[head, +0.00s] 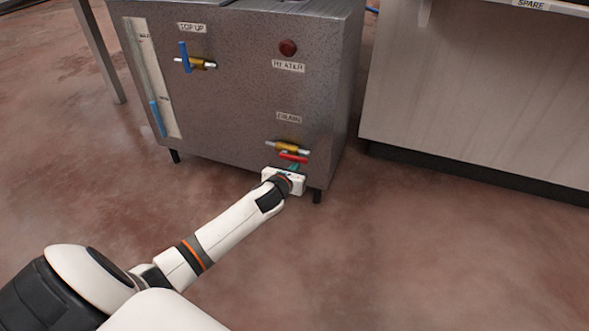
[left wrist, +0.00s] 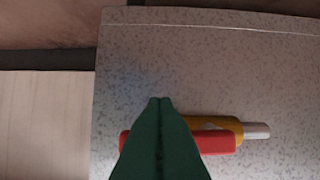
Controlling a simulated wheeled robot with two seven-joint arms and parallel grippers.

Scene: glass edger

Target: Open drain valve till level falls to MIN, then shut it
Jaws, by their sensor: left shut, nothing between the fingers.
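The drain valve (head: 287,147) has a yellow body on the lower right of the grey tank front, under the DRAIN label. Its red lever (head: 293,157) lies roughly along the pipe; it also shows in the left wrist view (left wrist: 215,143). My left gripper (head: 294,167) is shut and empty, just at the lever. In the left wrist view its green fingers (left wrist: 160,100) cover part of the lever; I cannot tell if they touch it. The level gauge (head: 148,75) shows a short blue column (head: 157,118), its top close to the lower mark. My right gripper is not in view.
The top-up valve (head: 196,63) has a blue lever standing across its pipe. A red heater button (head: 288,47) is at the upper right of the tank front. A pale cabinet (head: 470,100) stands to the right. The floor (head: 400,260) in front is clear.

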